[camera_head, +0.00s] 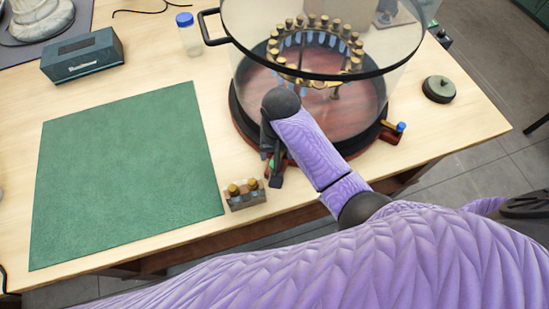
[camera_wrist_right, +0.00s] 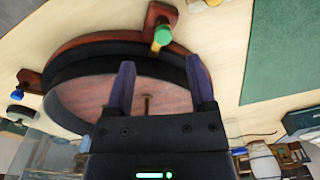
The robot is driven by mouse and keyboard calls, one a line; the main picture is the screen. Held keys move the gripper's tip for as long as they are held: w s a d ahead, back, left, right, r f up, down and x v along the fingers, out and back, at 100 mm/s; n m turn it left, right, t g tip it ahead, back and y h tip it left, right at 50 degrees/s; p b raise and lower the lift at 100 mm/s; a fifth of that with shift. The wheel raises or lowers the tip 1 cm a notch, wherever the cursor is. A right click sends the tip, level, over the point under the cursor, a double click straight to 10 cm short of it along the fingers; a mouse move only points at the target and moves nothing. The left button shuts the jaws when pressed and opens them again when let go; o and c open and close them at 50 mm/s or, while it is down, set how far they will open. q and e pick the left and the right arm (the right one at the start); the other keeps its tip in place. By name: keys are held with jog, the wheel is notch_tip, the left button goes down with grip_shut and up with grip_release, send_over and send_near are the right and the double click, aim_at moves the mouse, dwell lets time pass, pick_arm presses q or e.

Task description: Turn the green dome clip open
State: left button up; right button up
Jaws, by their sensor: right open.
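The green dome clip (camera_wrist_right: 163,36) shows in the right wrist view as a green knob with a brass-coloured stem on a red-brown bracket beside the dome's black base ring (camera_wrist_right: 75,62). In the head view the clip is mostly hidden behind my right gripper (camera_head: 272,165), which is at the front left of the glass dome (camera_head: 300,85). In the right wrist view my right gripper (camera_wrist_right: 161,78) is open and empty. The clip lies beyond its fingertips and apart from them. My left gripper is not in view.
A small block with brass-topped pieces (camera_head: 245,194) stands close left of my right gripper. A blue clip (camera_head: 400,127) is on the dome's right side. A black round weight (camera_head: 438,89) stands farther right. The green mat (camera_head: 125,175) is bare.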

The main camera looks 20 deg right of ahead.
jog(key=shift+w+a+m, duration=0.1)
jog(key=shift+w+m, duration=0.2)
jog(key=shift+w, duration=0.65)
notch_tip(320, 180, down, 9)
jog(key=b, duration=0.4)
jog(key=shift+r, duration=0.1)
jog(key=shift+f, duration=0.25)
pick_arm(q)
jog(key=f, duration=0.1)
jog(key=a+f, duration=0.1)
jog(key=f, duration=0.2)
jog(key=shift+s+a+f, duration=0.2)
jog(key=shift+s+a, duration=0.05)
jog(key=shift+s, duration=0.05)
pick_arm(e)
jog(key=c, duration=0.9)
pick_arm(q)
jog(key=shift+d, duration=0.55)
pick_arm(e)
grip_shut()
